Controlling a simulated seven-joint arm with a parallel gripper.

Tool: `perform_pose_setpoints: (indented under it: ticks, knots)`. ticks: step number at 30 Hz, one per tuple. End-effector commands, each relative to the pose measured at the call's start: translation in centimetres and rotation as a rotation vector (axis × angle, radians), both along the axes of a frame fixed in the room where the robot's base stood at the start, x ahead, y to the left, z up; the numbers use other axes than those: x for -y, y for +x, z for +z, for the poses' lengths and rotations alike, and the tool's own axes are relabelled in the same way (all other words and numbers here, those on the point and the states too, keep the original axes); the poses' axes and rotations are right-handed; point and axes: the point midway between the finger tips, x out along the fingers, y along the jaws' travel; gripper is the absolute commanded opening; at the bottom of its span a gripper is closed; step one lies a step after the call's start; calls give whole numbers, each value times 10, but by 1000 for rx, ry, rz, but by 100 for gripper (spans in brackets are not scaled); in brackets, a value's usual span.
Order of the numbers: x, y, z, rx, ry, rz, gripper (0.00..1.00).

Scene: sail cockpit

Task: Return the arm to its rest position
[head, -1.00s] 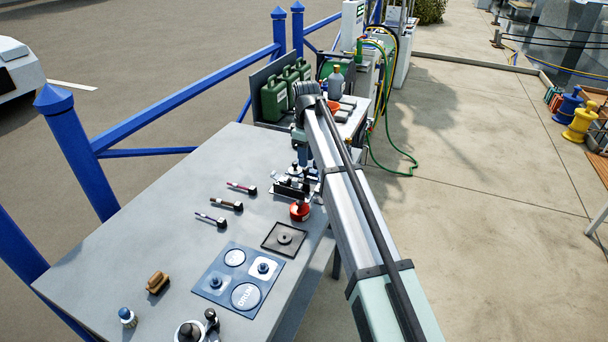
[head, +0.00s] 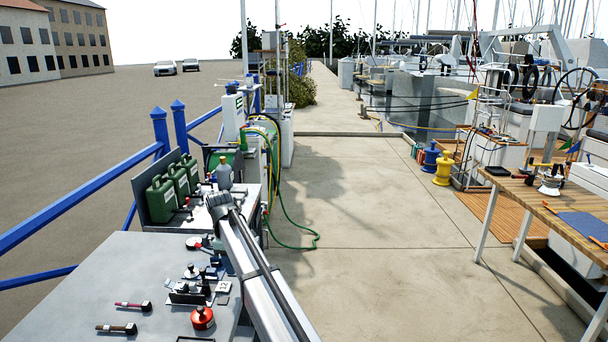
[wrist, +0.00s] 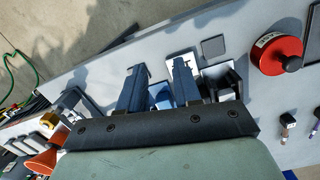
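My gripper (wrist: 159,66) shows in the wrist view with its two dark blue fingers apart. It points down over the grey workbench (head: 75,285). A small blue and white piece (wrist: 160,96) shows between the fingers, and I cannot tell how far below them it is. In the head view my arm reaches forward along the bench's right side, and it largely hides the gripper. A red round can (head: 203,318) stands on the bench near the arm; it also shows in the wrist view (wrist: 277,52), to the right of the fingers.
Small metal fittings (head: 190,292) crowd the bench under the arm. Dark-headed tools (head: 132,306) lie to the left. Green jerrycans (head: 161,200) and a green hose (head: 292,232) are beyond. A wooden table (head: 540,200) stands at the right, with open paving between.

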Motion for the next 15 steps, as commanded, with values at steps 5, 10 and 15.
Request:
perform_pose_setpoints:
  ticks: [5,10,15]
  knots:
    - [72,-8,-71,-33,-60,-94,33]
    - [123,-26,-135,-76,-105,-166,33]
    - [172,-54,-196,-121,-141,-247,33]
